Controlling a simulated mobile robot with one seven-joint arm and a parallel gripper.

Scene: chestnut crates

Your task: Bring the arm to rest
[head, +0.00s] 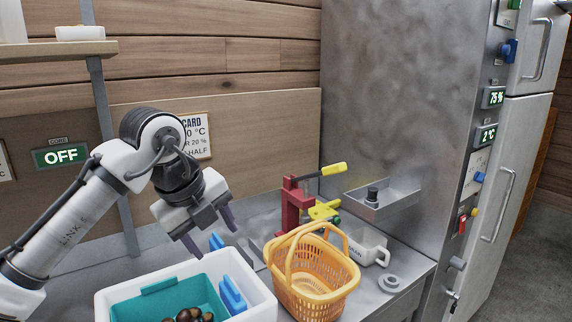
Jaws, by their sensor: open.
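My arm reaches in from the left in the head view and bends downward. My gripper (209,232) is open, its two dark fingers apart with nothing visible between them. It hangs above the back edge of a white crate (255,269), left of an orange basket (312,295). The lower part of my arm passes out of view at the left edge.
The white crate holds a teal container (130,308) with chestnuts (188,315) and a blue piece (232,294). A red press (293,205) with a yellow-handled lever stands behind the basket. A metal cabinet (410,90) rises at right. A shelf (60,51) is upper left.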

